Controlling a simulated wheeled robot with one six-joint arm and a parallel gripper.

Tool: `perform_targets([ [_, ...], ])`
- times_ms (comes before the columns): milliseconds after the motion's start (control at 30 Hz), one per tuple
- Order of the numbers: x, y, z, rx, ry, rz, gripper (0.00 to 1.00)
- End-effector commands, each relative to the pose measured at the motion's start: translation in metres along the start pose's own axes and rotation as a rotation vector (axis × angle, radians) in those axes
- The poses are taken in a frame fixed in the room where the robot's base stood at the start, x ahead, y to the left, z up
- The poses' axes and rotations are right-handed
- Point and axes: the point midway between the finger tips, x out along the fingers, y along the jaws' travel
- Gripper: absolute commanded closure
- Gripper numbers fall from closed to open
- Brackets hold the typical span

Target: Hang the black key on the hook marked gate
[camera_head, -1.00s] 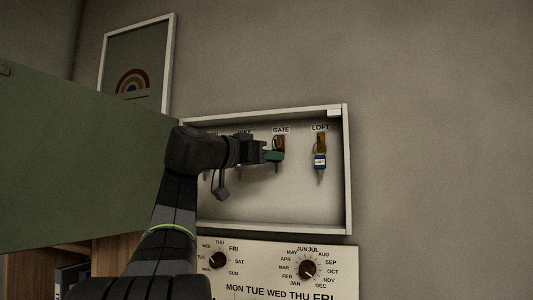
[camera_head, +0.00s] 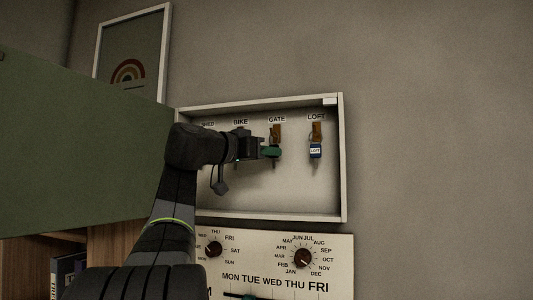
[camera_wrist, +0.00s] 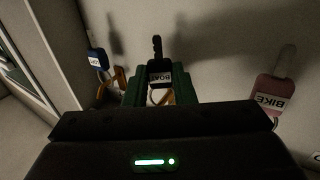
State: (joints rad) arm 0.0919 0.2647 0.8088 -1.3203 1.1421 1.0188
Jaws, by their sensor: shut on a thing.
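The black key (camera_wrist: 160,74), with a white tag reading BOAT, is between the green fingertips of my gripper (camera_wrist: 160,90) in the wrist view. My gripper is shut on it, and its shaft points away from the jaws. In the head view my gripper (camera_head: 270,152) is inside the key cabinet, just below the brass hook (camera_head: 277,131) under the GATE label (camera_head: 277,119). The key's ring and a brass part show between the fingers in the wrist view. I cannot tell whether the ring is around the hook.
A blue LOFT key (camera_head: 316,151) hangs on the hook to the right. A pink BIKE key (camera_wrist: 272,93) hangs on the other side in the wrist view. The white cabinet frame (camera_head: 342,160) surrounds them, with a green door (camera_head: 80,150) open at left. A dial calendar (camera_head: 280,262) is below.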

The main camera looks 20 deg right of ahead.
Motion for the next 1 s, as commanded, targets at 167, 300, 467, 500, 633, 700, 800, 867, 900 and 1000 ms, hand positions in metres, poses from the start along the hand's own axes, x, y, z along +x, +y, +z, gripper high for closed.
perform_targets([
  [167,0.000,0.000,0.000,0.000,0.000,0.000,0.67],
  [300,0.000,0.000,0.000,0.000,0.000,0.000,0.51],
  [467,0.000,0.000,0.000,0.000,0.000,0.000,0.51],
  [500,0.000,0.000,0.000,0.000,0.000,0.000,0.51],
  [633,-0.006,-0.001,0.001,0.001,0.001,-0.003,0.51],
  [700,-0.014,-0.001,0.002,0.001,0.000,-0.003,0.51],
  [800,-0.031,-0.001,0.003,0.002,0.001,-0.005,0.51],
  [867,-0.043,-0.001,0.003,0.002,0.001,-0.006,0.51],
  [900,-0.051,-0.001,0.003,0.002,0.000,-0.006,0.51],
  [1000,-0.071,-0.002,0.003,0.001,0.001,-0.006,0.51],
])
